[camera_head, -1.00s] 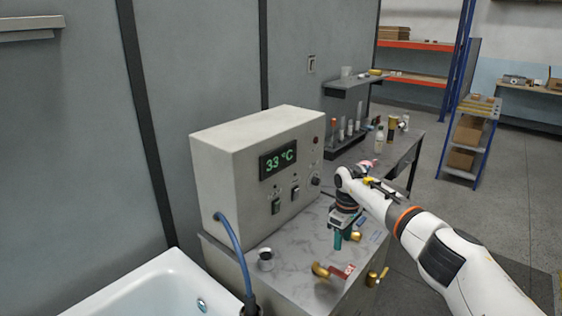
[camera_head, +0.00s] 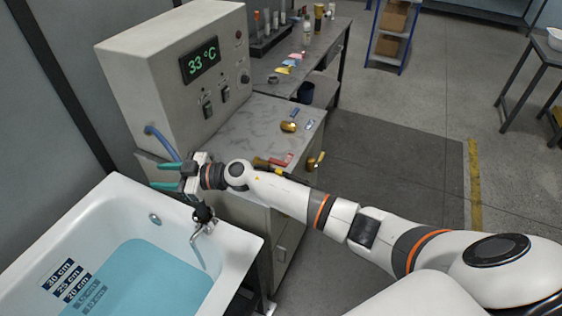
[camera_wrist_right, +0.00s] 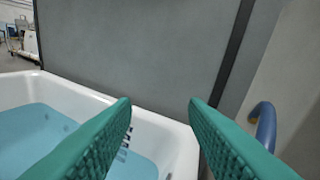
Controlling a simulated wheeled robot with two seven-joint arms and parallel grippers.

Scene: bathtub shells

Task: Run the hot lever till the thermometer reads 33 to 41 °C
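The thermometer display (camera_head: 200,60) on the grey box reads 33 °C in green. A red lever with brass (camera_head: 282,160) lies on the counter's near part, partly behind my right arm. A second brass valve with a blue lever (camera_head: 289,126) sits farther back. My right gripper (camera_head: 160,175) is over the tub end beside the box, pointing left, away from both levers. Its green fingers are spread, and the right wrist view shows nothing between them (camera_wrist_right: 160,105). My left gripper is not in view.
The white bathtub (camera_head: 120,200) holds blue water (camera_head: 150,280), with depth labels on its wall. A metal spout (camera_head: 196,232) with a black part hangs at its near end. A brass fitting (camera_head: 314,161) sticks out from the counter's side.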

